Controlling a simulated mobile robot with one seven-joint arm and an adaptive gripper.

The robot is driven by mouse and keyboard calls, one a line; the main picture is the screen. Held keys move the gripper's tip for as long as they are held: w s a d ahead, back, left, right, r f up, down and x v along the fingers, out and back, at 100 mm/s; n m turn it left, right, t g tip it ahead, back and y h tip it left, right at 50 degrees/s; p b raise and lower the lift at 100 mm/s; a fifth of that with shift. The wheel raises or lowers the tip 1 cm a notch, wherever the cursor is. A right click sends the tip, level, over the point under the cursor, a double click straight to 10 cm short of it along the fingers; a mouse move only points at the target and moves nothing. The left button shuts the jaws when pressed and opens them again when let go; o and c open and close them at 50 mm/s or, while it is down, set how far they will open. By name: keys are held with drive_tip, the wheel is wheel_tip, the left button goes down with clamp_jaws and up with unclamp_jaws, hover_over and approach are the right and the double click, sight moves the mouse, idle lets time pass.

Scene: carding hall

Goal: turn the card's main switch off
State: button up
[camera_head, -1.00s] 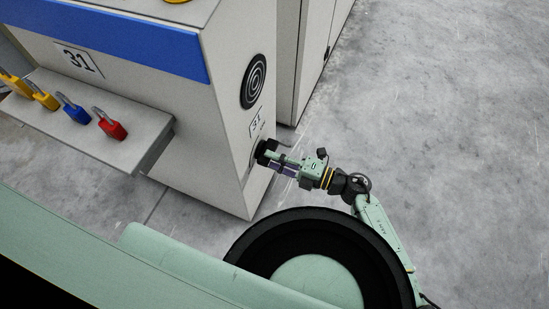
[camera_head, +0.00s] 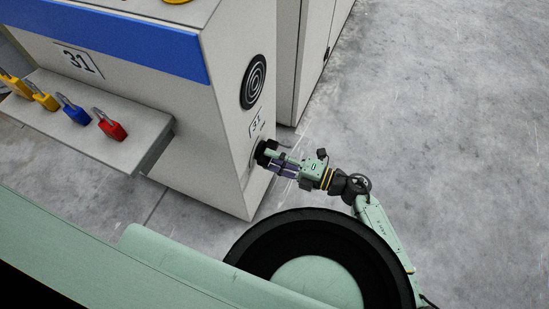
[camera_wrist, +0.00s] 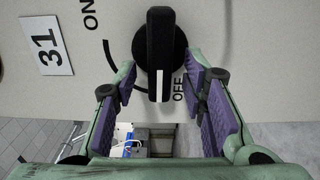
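The main switch is a black rotary knob (camera_wrist: 160,45) on the card's grey side panel. In the wrist view its white pointer line is at the lower end, beside the printed OFF label (camera_wrist: 178,90). The ON label (camera_wrist: 90,14) is at upper left, joined by a black arc.
A number plate 31 (camera_wrist: 46,46) is beside the switch. A round black vent (camera_head: 254,82) sits above it. A shelf (camera_head: 140,155) with several padlocks, including a red one (camera_head: 111,125), projects at the left. Grey floor (camera_head: 430,120) at the right is clear.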

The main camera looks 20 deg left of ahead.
drive_tip(key=shift+d, duration=0.15)
drive_tip(key=d, duration=1.1)
drive_tip(key=shift+s+d, duration=0.2)
drive_tip(key=shift+d, duration=0.2)
